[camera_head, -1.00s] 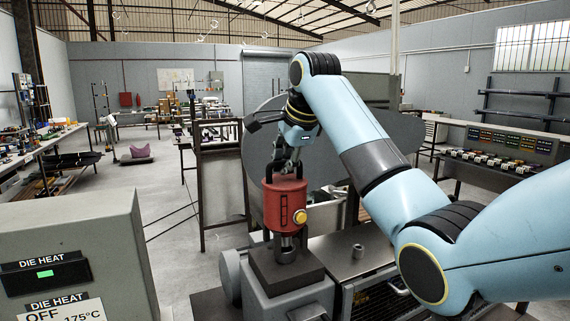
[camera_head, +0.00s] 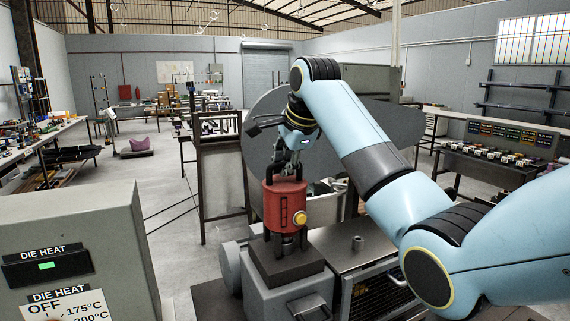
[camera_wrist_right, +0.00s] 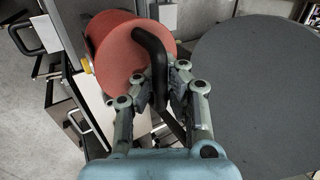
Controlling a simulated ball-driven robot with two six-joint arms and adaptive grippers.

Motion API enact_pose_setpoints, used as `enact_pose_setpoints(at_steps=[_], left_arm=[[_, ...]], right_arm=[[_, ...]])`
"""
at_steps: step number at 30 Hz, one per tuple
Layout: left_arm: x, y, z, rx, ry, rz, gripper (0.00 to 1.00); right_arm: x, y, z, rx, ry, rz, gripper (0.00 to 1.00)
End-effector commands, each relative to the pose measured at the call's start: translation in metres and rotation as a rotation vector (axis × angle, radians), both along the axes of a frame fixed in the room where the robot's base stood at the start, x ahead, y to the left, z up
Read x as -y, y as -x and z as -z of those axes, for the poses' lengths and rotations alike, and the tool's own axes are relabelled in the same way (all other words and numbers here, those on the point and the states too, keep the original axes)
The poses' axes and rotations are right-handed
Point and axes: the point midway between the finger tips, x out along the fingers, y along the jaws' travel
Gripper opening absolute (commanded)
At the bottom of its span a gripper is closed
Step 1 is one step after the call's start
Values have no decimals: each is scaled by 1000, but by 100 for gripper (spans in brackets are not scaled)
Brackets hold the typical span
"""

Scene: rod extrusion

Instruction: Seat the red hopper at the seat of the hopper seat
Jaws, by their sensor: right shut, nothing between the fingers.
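The red hopper (camera_head: 285,204) is a red cylinder with a yellow round knob on its side, and it looks upright. It stands over the hopper seat (camera_head: 284,244) on a dark block; whether it is fully down in the seat I cannot tell. In the right wrist view the hopper (camera_wrist_right: 122,48) shows its red top and a black bent handle (camera_wrist_right: 153,62). My right gripper (camera_head: 289,167) is just above the hopper. My left gripper is out of view.
A grey control box (camera_head: 75,255) marked DIE HEAT stands at the front left. A large dark round plate (camera_head: 400,135) is behind my right arm. A small metal piece (camera_head: 358,243) sits on the machine top at the right of the hopper.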

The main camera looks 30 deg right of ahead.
Motion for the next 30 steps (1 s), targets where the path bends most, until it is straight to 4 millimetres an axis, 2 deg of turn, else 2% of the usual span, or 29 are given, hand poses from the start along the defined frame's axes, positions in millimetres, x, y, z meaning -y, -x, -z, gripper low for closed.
enact_pose_setpoints(at_steps=[15, 23, 30], left_arm=[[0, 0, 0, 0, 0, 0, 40], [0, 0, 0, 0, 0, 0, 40], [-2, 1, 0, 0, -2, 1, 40]], right_arm=[[0, -1, 9, 5, 0, 0, 0], [0, -1, 10, 3, 0, 0, 32], [0, 1, 13, -4, 0, 0, 33]])
